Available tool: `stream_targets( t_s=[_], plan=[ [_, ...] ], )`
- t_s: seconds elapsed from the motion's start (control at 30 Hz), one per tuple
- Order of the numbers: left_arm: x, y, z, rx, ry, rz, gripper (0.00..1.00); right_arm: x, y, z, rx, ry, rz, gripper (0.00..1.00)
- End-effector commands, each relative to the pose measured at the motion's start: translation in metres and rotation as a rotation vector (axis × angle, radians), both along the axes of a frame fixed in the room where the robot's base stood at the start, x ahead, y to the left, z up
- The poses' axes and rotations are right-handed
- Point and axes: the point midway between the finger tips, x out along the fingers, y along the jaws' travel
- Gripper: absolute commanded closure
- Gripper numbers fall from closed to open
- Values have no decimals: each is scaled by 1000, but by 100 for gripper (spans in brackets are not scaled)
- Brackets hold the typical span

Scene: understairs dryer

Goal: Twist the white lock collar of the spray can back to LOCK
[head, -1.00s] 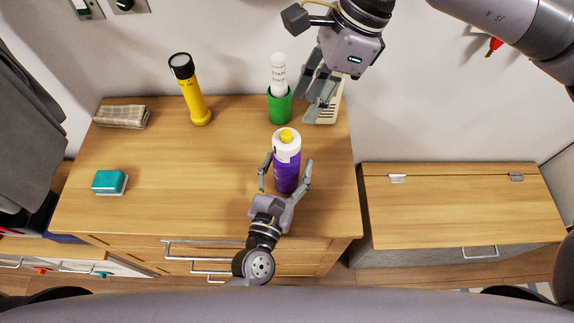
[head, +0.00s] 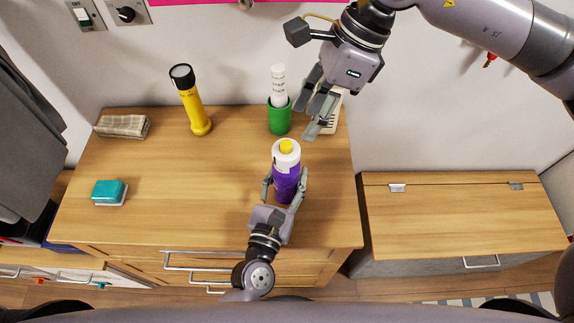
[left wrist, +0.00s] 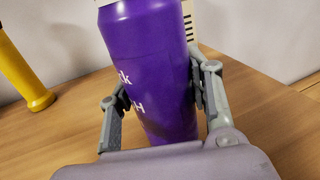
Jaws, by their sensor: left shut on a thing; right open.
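The spray can (head: 286,180) is purple with a white lock collar (head: 286,152) and a yellow top (head: 286,146). It stands upright near the front right of the wooden dresser top. My left gripper (head: 284,190) is shut on the can's purple body from the front. The collar's markings are too small to read.
A green cup (head: 279,120) holding a white tube (head: 278,85) stands behind the can. A cream slotted object (head: 333,117) is partly hidden behind my right gripper. The dresser's middle is clear.

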Motion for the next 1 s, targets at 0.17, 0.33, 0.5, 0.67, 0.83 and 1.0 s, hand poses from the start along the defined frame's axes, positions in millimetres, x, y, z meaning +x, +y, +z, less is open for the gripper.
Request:
stream_targets(
  t_s=[0.17,0.33,0.5,0.67,0.83,1.0],
  plan=[
    [0,0,0,0,0,1,92,-20,-7,-27,59,377,-296,43],
    [0,0,0,0,0,1,92,-36,-13,-45,78,927,-723,34],
    [0,0,0,0,0,0,92,-31,-27,-59,16,1503,-1143,34],
    [0,0,0,0,1,0,92,-13,-49,-76,-88,1991,-1456,34],
    [0,0,0,0,1,0,92,4,-71,-93,-189,2342,-1643,34],
    [0,0,0,0,1,-1,92,10,-77,-101,-238,2486,-1704,34]
  ],
)
